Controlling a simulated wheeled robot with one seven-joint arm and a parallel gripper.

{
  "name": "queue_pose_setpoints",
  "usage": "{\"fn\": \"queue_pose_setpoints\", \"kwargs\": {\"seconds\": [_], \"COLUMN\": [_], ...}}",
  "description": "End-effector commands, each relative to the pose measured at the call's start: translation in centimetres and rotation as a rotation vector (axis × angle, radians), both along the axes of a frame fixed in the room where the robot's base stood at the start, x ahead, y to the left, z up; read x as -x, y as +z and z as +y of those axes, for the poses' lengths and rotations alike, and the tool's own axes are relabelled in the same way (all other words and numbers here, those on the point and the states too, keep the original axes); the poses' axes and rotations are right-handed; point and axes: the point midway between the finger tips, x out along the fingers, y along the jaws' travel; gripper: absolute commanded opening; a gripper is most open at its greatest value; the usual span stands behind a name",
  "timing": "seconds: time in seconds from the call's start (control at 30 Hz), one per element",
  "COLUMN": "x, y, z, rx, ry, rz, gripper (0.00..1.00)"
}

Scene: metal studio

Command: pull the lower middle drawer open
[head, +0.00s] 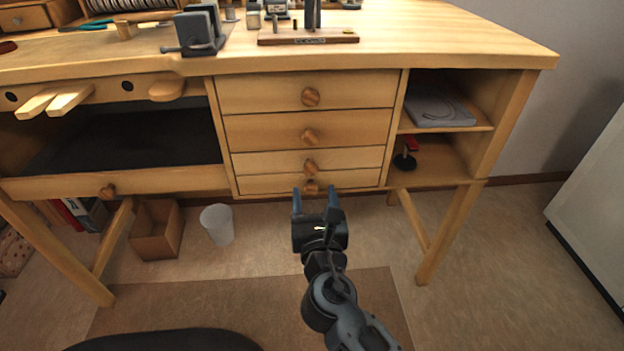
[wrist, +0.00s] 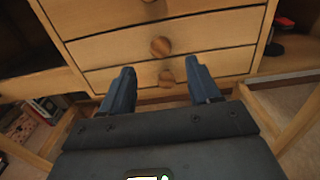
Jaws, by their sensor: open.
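The middle of the wooden bench holds a stack of several drawers with round knobs. The lowest drawer (head: 260,184) looks shut, with its knob (head: 311,187) at the centre of its front. The drawer above it (head: 260,162) also looks shut, with its own knob (head: 310,167). My gripper (head: 315,193) is open in front of the lowest drawer, its blue fingers apart. In the wrist view, the lowest knob (wrist: 166,76) shows between and just beyond the fingertips (wrist: 162,74), and the knob above (wrist: 160,46) sits higher. I cannot tell whether any finger touches.
A long drawer with a dark tray (head: 130,140) is at left, and an open shelf with a grey item (head: 440,108) and a red-black object (head: 406,158) at right. A white bin (head: 217,225) and cardboard box (head: 157,230) stand on the floor. A mat (head: 200,305) lies in front.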

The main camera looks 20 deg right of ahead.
Motion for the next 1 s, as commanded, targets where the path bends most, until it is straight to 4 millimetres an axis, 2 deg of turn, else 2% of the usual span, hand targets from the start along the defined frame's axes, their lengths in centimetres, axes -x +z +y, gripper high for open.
{"fn": "queue_pose_setpoints", "kwargs": {"seconds": [0.2,0.4,0.57,0.83,1.0], "x": [-3.2,-5.6,-6.4,-6.5,-6.5], "y": [0.0,0.0,0.0,0.0,0.0], "z": [-1.2,-1.9,-2.1,-2.2,-2.2], "rx": [-0.005,-0.005,-0.006,-0.006,-0.006], "ry": [-0.002,-0.001,0.0,0.001,0.001], "rz": [-0.002,-0.002,-0.001,-0.001,-0.001], "gripper": [0.62,0.62,0.62,0.61,0.44]}}
